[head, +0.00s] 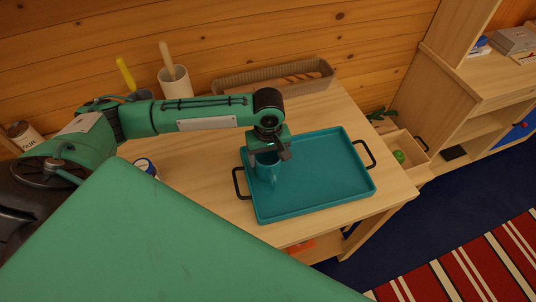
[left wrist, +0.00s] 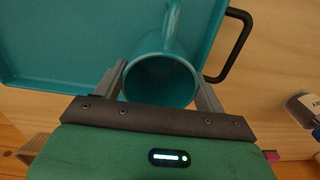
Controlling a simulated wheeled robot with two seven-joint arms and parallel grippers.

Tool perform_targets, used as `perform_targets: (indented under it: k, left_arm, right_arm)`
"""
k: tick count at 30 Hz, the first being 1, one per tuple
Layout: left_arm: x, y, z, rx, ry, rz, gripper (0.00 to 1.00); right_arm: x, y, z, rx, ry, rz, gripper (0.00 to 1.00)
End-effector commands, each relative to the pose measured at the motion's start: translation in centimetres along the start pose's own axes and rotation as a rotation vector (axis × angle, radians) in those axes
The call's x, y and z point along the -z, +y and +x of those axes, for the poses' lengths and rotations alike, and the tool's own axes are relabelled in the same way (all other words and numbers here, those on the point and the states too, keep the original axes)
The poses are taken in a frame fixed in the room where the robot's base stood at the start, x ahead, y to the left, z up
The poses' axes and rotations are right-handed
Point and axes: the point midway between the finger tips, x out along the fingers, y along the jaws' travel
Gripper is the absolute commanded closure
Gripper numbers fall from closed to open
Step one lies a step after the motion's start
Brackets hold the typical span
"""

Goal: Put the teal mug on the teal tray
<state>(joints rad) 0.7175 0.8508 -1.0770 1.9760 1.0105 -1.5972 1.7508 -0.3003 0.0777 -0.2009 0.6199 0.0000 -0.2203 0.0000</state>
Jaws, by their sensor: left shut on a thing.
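The teal mug (head: 267,170) is upright at the left part of the teal tray (head: 325,180) in the head view. My left gripper (head: 270,156) is above it and shut on it. In the left wrist view the mug (left wrist: 160,80) sits between the two fingers of the left gripper (left wrist: 160,88), with its handle pointing away toward the tray (left wrist: 75,50). I cannot tell whether the mug's base touches the tray. The tray has black handles at its left and right ends. My right gripper is not in view.
The tray lies on a wooden table (head: 205,190). A long basket (head: 273,78) and a cream pot (head: 174,82) with a wooden utensil stand along the log wall. A small jar (head: 146,167) is left of the tray. A wooden shelf unit (head: 450,110) stands at right.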

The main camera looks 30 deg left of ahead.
Motion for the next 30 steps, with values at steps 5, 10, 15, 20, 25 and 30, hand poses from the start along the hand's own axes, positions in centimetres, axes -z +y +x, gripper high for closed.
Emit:
perform_targets:
  k: [5, 10, 15, 20, 25, 30]
  left_arm:
    - [0.0, 0.0, 0.2, -0.001, 0.000, 0.000, 0.12]
    - [0.0, 0.0, 0.2, 0.000, 0.000, 0.000, 0.06]
    - [0.0, 0.0, 0.1, 0.000, 0.000, 0.000, 0.06]
    - [0.1, 0.1, -1.4, -0.003, 0.001, 0.000, 0.06]
    - [0.1, 0.1, -4.9, -0.005, 0.002, 0.000, 0.06]
    - [0.1, 0.1, -8.6, -0.004, 0.001, -0.001, 0.06]
  right_arm:
    - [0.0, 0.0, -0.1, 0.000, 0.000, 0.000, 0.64]
    - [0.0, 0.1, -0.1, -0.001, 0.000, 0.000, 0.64]
    - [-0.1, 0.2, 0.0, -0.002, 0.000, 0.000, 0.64]
    - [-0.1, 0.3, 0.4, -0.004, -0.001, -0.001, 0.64]
    - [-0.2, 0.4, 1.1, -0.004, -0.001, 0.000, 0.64]
    - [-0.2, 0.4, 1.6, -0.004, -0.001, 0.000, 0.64]
